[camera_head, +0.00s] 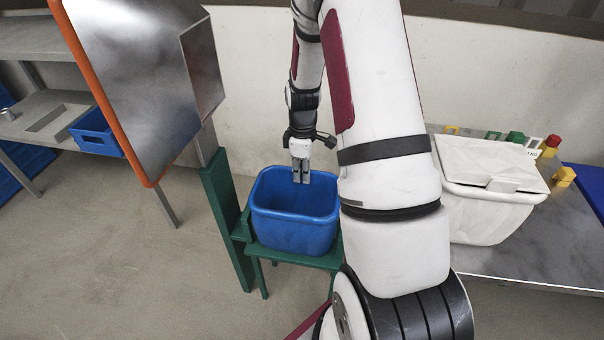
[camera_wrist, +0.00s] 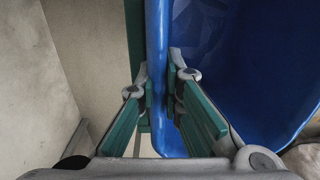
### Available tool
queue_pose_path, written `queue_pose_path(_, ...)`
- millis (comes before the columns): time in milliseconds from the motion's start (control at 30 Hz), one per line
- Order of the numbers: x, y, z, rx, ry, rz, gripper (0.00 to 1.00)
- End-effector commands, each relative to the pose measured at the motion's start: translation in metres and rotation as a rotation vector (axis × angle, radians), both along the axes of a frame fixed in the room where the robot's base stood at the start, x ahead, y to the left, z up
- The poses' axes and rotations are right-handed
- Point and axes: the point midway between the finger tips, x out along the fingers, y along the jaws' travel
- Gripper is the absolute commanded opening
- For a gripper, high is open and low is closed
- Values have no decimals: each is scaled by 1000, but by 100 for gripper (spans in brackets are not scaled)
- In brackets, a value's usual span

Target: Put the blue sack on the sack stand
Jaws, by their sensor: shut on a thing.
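The only large blue thing near my gripper looks like an open, rigid tub (camera_head: 295,232), not a soft sack. It appears upright on a low green stand (camera_head: 322,261) with a tall green side board; whether its whole base touches the stand is hidden. My gripper (camera_head: 301,178) points down at the tub's far rim. In the wrist view, the green-padded fingers (camera_wrist: 164,105) are on either side of the blue wall (camera_wrist: 157,40), shut on it. The tub's inside shows at right there, with no contents clearly visible.
A metal table (camera_head: 520,262) at right bears a white lidded bin (camera_head: 485,220) and small coloured items. A tilted metal panel with an orange edge (camera_head: 100,95) stands at left, near a shelf with a small blue bin (camera_head: 95,135). Floor at left is clear.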

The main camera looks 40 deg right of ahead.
Motion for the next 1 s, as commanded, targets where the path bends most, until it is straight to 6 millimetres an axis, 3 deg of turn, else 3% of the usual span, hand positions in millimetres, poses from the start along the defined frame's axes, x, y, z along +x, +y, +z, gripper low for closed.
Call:
queue_pose_path(267,0,0,-1,0,-1,-1,0)
queue_pose_path(300,0,0,-2,0,-1,-1,10)
queue_pose_path(400,0,0,-1,0,-1,0,28)
queue_pose_path(767,0,0,3,-1,-2,0,28)
queue_pose_path(1000,1,-1,41,-2,-5,-1,28)
